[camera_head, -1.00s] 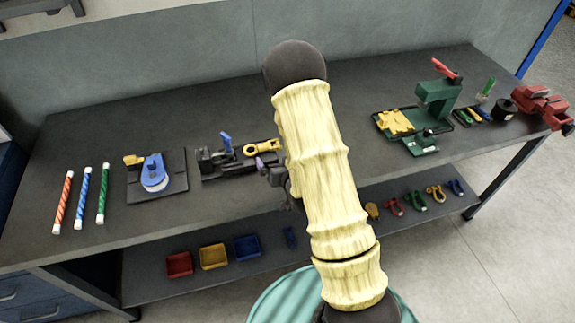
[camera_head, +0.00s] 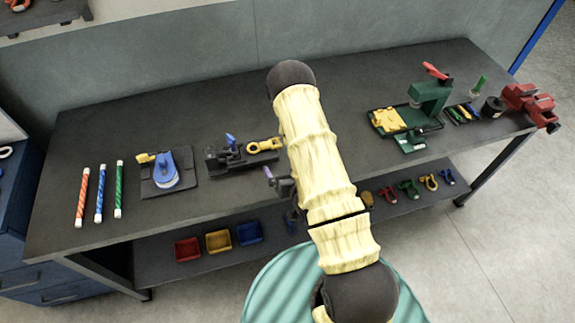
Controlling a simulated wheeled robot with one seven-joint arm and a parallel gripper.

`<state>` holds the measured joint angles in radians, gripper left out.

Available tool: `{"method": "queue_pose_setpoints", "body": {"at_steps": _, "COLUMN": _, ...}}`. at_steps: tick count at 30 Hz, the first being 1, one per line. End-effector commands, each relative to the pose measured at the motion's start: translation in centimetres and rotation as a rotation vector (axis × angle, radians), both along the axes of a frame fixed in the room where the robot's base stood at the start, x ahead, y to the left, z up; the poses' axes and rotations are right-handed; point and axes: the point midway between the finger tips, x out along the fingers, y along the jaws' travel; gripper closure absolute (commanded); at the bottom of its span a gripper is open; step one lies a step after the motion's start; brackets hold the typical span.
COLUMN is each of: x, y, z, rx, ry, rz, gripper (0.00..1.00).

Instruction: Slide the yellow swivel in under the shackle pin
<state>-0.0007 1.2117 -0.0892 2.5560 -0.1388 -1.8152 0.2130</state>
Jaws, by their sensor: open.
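A yellow piece with a ring end (camera_head: 262,146), which looks like the swivel, lies at the right end of a dark fixture (camera_head: 215,170) on the bench. The fixture also carries a small upright blue part (camera_head: 231,140); I cannot make out the shackle pin. My gripper (camera_head: 272,178) shows beside my yellow-sleeved arm, its purple finger just below the fixture in the picture. It is open and I see nothing in it. My arm hides the bench right of the swivel.
A blue-and-yellow device (camera_head: 166,170) and striped rods (camera_head: 99,192) are to the left. A green press (camera_head: 430,97) and red vise (camera_head: 528,103) are to the right. Coloured bins (camera_head: 218,240) and several shackles (camera_head: 409,187) sit on the lower shelf.

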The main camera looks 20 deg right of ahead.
Motion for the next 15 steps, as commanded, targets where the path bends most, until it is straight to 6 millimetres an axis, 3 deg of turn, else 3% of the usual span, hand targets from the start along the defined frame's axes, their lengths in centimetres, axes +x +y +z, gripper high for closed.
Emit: {"method": "queue_pose_setpoints", "body": {"at_steps": 15, "x": -0.68, "y": -0.03, "z": 0.27, "rx": 0.001, "ry": -0.001, "rz": -0.001, "gripper": 0.00}}
